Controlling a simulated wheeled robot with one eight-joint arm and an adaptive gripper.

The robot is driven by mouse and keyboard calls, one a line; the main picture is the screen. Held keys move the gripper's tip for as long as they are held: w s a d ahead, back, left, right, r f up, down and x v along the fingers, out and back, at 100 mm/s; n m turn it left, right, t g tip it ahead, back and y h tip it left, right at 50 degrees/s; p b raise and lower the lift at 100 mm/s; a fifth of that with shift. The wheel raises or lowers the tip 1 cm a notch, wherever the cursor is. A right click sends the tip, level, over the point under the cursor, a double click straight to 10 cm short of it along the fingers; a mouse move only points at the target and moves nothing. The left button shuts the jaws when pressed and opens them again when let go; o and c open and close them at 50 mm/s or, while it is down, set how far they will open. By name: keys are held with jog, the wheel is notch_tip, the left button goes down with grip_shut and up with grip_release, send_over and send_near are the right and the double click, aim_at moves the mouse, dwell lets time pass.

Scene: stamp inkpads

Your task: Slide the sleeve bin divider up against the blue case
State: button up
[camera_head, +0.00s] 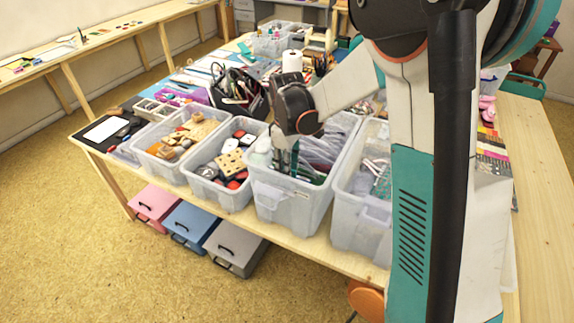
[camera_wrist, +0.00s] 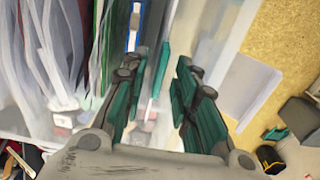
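My gripper (camera_head: 286,158) points down into the clear sleeve bin (camera_head: 278,203), at its left side near the front. In the wrist view my gripper (camera_wrist: 172,68) has its two green fingers apart, with a narrow gap and nothing clearly gripped between them. Grey translucent sleeves (camera_head: 322,148) stand to the right of the fingers in the head view; these sleeves (camera_wrist: 50,45) fill the left of the wrist view. A narrow blue upright edge, perhaps the blue case (camera_wrist: 134,25), shows just left of the fingers. I cannot clearly single out the divider among the pale upright panels.
A bin of stamps and inkpads (camera_head: 230,190) stands close on the left. Another clear bin (camera_head: 358,220) stands on the right. A black caddy (camera_head: 240,95) is behind. The sleeve bin's clear wall (camera_wrist: 225,50) is near the right finger. Drawers sit under the table.

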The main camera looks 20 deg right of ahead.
grip_shut()
jog(key=w+d, duration=0.4)
jog(key=shift+w+d, duration=0.15)
grip_release()
jog(key=shift+r, duration=0.1)
notch_tip(320, 180, up, 12)
dwell(0.6)
dwell(0.3)
